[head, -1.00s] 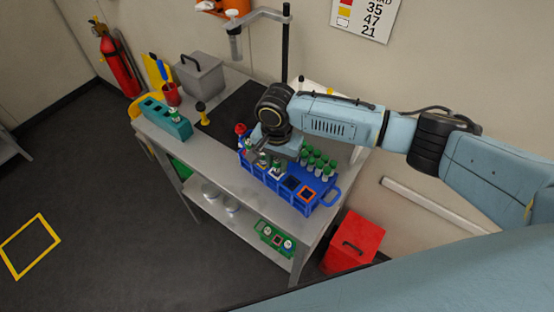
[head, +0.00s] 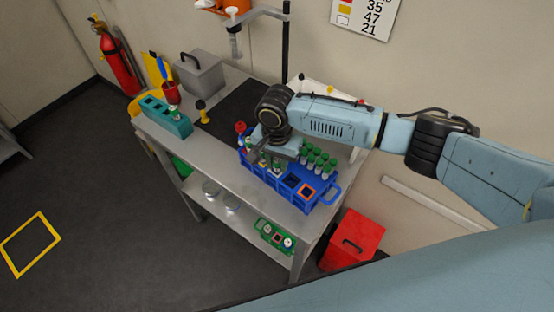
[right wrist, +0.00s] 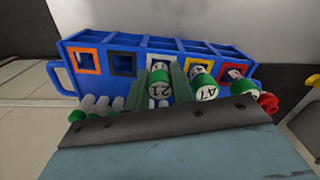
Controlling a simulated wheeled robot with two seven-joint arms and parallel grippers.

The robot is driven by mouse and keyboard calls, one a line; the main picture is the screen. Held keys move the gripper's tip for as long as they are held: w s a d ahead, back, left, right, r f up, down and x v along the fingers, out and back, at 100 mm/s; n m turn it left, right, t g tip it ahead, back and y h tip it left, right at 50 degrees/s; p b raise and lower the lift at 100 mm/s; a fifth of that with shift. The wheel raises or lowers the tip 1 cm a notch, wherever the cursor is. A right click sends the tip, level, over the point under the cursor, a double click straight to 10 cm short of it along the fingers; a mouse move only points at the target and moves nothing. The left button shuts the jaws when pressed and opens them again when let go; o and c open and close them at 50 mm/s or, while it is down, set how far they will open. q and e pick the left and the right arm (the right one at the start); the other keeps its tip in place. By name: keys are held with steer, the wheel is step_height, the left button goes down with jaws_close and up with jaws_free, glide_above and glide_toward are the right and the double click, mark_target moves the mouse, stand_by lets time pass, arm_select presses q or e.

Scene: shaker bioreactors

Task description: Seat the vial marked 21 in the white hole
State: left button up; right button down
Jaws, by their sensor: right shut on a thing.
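The vial marked 21 (right wrist: 158,91) has a green cap and is held between the fingers of my right gripper (right wrist: 157,97) in the right wrist view. Its body lines up with the white hole (right wrist: 152,58) of the blue rack (right wrist: 100,42); how deep it sits is hidden by the cap and fingers. In the head view my right gripper (head: 272,158) is low over the rack (head: 317,207), and the fingers mostly hide the vial. My left gripper is not in view.
The vial marked 47 (right wrist: 206,92) stands close beside, at the yellow hole. Another vial (right wrist: 234,74) is at the red hole. The orange (right wrist: 82,61) and black (right wrist: 122,64) holes are empty. Several green-capped vials (head: 318,160) stand behind. A wall chart (head: 362,18) lists 35, 47, 21.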

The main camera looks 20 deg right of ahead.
steer(key=shift+f, duration=0.15)
steer(key=c, duration=1.1)
jaws_free()
steer(key=shift+w+r, duration=0.1)
steer(key=shift+r, duration=0.4)
step_height(320, 180, up, 12)
steer(key=shift+r, duration=0.25)
